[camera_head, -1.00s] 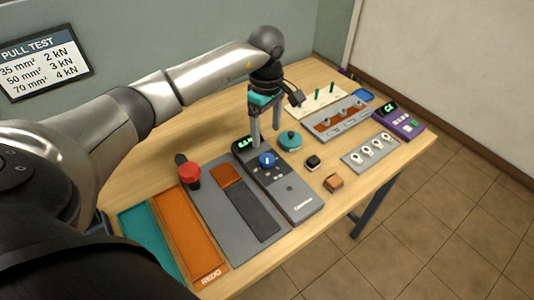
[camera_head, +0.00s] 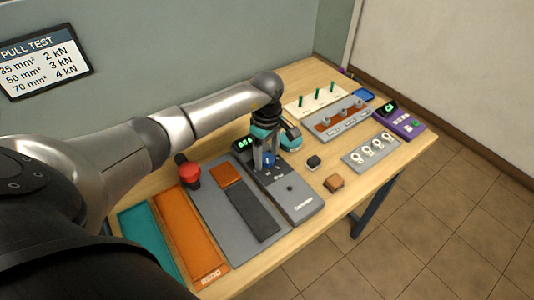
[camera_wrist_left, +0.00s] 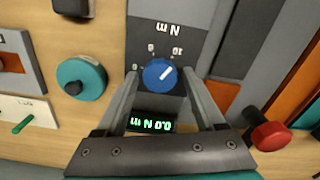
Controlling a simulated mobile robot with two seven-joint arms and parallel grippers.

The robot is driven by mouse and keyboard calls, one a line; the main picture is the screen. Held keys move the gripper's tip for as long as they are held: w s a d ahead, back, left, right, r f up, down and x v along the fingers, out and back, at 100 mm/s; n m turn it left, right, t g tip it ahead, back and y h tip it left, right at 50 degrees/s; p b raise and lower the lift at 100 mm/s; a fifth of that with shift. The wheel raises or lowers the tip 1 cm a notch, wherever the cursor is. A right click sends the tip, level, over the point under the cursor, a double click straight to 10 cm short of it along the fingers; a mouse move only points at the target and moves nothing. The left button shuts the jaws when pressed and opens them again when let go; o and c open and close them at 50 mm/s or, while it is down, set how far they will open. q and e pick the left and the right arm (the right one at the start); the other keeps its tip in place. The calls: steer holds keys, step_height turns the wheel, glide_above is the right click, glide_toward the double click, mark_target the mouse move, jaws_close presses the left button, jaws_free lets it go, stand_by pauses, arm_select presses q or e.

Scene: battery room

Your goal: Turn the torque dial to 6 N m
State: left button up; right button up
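The torque dial is a round blue knob with a white line, on the grey tester; it shows in the head view (camera_head: 268,160) and the left wrist view (camera_wrist_left: 160,75). Upside-down scale marks and "N m" are printed beyond it in the wrist view. The white line slants toward upper right there. The green display (camera_wrist_left: 151,125) reads 0.0 N m, upside down. My left gripper (camera_wrist_left: 160,73) is open and points down, its fingers on either side of the dial with small gaps visible. In the head view, the left gripper (camera_head: 266,164) partly covers the dial. My right gripper is out of view.
A red button (camera_head: 189,174) stands left of the tester. A teal round object (camera_head: 291,138) is close behind the gripper. A black block (camera_head: 313,162) and a brown block (camera_head: 334,183) lie to the right. A purple device (camera_head: 398,123) is at the far right.

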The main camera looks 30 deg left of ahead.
arm_select(q)
jaws_close()
stand_by(0.3)
